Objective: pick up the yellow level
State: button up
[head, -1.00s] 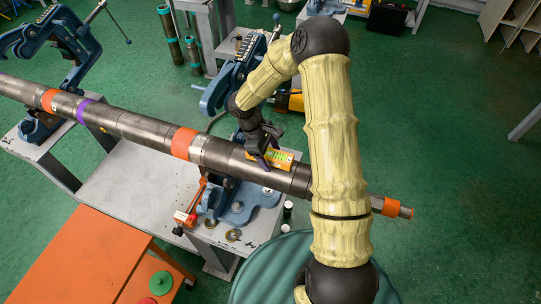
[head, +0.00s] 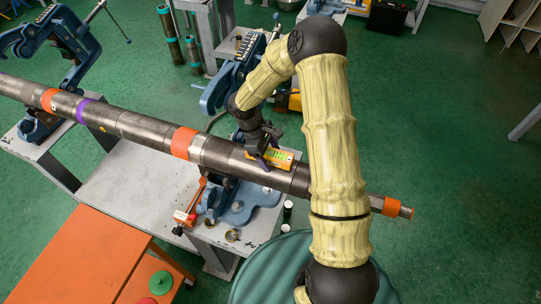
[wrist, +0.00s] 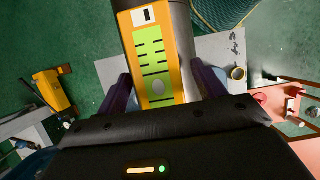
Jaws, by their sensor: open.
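The yellow level (head: 278,159), with a green face, lies along the top of the long steel pipe (head: 222,153) near its right end. In the wrist view the yellow level (wrist: 152,62) runs up from my gripper's palm, with green panels and a white label. My gripper (head: 263,158) is at the level's left part, pointing down. In the wrist view its two purple fingers (wrist: 163,90) stand apart, one on each side of the level. I cannot tell whether they touch it. The level's near end is hidden behind the palm.
Blue pipe vises (head: 233,203) hold the pipe above a grey table (head: 135,190). An orange table (head: 75,260) is at lower left, and a green ribbed drum (head: 270,268) at lower middle. Another yellow item (wrist: 53,90) shows left in the wrist view. Open green floor is at right.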

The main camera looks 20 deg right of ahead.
aim_at(270, 153)
jog(key=c, duration=1.5)
jog(key=shift+o, duration=0.2)
jog(key=shift+r, duration=0.15)
notch_tip(270, 153, up, 10)
jog(key=shift+r+b, duration=0.15)
jog(key=shift+b, duration=0.6)
